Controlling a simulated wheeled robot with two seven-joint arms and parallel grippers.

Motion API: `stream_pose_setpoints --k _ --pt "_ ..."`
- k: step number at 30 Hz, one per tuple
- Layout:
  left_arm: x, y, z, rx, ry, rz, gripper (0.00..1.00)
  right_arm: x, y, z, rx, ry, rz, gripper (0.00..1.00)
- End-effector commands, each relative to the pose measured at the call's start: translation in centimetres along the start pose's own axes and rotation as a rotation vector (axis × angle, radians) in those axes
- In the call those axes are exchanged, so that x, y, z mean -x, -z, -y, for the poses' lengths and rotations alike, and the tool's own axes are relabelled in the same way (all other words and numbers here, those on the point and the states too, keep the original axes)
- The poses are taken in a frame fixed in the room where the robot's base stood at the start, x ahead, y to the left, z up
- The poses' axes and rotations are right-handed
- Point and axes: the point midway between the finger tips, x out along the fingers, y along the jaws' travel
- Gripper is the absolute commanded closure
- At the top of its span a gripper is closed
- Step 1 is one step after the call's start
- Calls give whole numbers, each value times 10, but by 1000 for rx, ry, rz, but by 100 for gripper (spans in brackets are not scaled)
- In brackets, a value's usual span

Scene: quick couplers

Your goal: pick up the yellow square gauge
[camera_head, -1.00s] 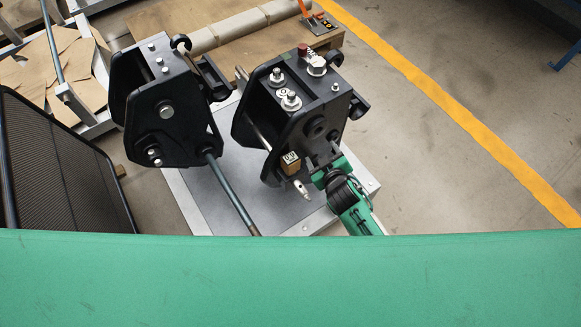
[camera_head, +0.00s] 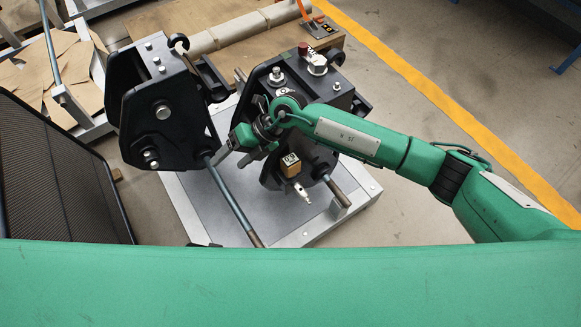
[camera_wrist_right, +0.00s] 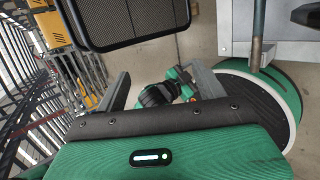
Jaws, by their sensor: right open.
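The yellow square gauge (camera_head: 291,164) is a small yellow-brown block with a black-and-white marked face. It sits low at the front of the right black coupler in the head view. I do not make it out in the right wrist view. My right gripper (camera_head: 224,153) is to the left of the gauge, apart from it, between the two couplers, with its fingers pointing left. In the right wrist view its two grey fingers (camera_wrist_right: 160,88) are spread wide, with nothing held between them. My left gripper cannot be made out.
The left black coupler (camera_head: 160,108) stands close to my right gripper. The right coupler (camera_head: 334,88) is partly hidden behind my right arm. A long grey rod (camera_head: 232,203) slants across the grey base plate (camera_head: 190,208). A black mesh panel (camera_head: 60,170) stands at left.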

Motion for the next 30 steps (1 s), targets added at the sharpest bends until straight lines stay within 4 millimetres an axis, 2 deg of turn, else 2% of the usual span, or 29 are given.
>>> stream_pose_setpoints --k 1,3,6,9,13,17,24,30 --pt "-3 -1 -1 1 -2 1 33 8 -1 25 41 143 -40 29" --pt "-4 -2 -2 1 -3 3 33 23 -2 58 77 332 -89 29" --pt "-6 -2 -3 2 -5 5 33 52 -7 95 103 563 -133 29" --pt "-7 -3 -3 2 -6 7 33 78 -12 120 110 728 -153 29" --pt "-7 -3 -4 2 -7 7 33 95 -15 135 108 832 -163 29" --pt "-7 -4 -4 2 -6 8 33 87 -14 148 106 848 -167 29" --pt "-8 -3 -3 2 -6 7 33 56 -8 182 106 844 -166 29" --pt "-6 -3 -3 3 -6 7 33 42 -6 197 109 843 -166 29"
